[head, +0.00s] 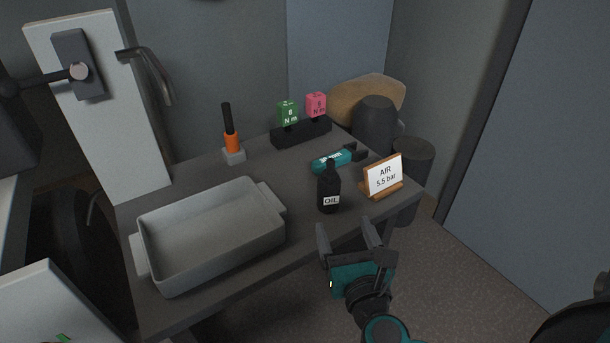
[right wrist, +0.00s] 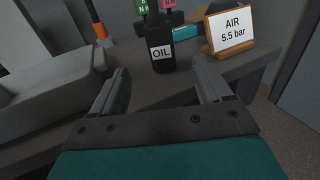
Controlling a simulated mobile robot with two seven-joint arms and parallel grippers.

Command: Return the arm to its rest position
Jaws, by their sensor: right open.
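My right gripper (head: 350,240) is open and empty. In the head view it is in front of the dark table's front edge, on the near side of the oil bottle. In the right wrist view its two fingers (right wrist: 160,88) stand wide apart with nothing between the tips. The black bottle labelled OIL (head: 329,190) stands upright on the table beyond the fingers, apart from them. It also shows in the right wrist view (right wrist: 161,50). My left gripper is not in view.
The dark table (head: 185,170) holds a grey tray (head: 215,270), an orange-and-black handled tool (head: 231,140) in a stand, a teal tool (head: 333,161), a black block with green and pink tags (head: 300,133), and an AIR 5.5 bar sign (head: 383,176).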

